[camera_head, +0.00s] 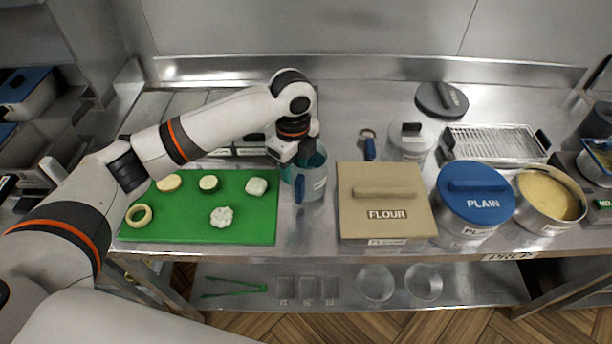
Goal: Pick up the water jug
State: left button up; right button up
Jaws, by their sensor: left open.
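The water jug (314,184) stands on the steel counter between the green board and the flour box. It is a clear jug with bluish contents and a dark blue handle (299,189) at its front left. My left arm comes in from the left, and my left gripper (299,160) is over the jug's upper left part, pointing down. The gripper is open. Its fingertips are partly hidden, and I cannot tell whether they touch the jug. My right gripper is not in view.
A green board (180,233) with several food pieces lies left of the jug. The flour box (385,225) stands close on the right. Further right are a blue-lidded PLAIN tub (475,208), a crumb-filled pan (549,194) and a wire rack (494,141). A steel upstand (400,68) runs behind.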

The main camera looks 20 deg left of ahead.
aim_at(296, 179)
pick_arm(q)
notch_tip(296, 179, down, 5)
jog(key=shift+w+p, duration=0.15)
jog(key=shift+p, duration=0.9)
jog(key=shift+f, duration=0.35)
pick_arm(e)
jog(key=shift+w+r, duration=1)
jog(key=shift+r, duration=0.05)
pick_arm(q)
jog(key=shift+c, duration=0.8)
grip_shut()
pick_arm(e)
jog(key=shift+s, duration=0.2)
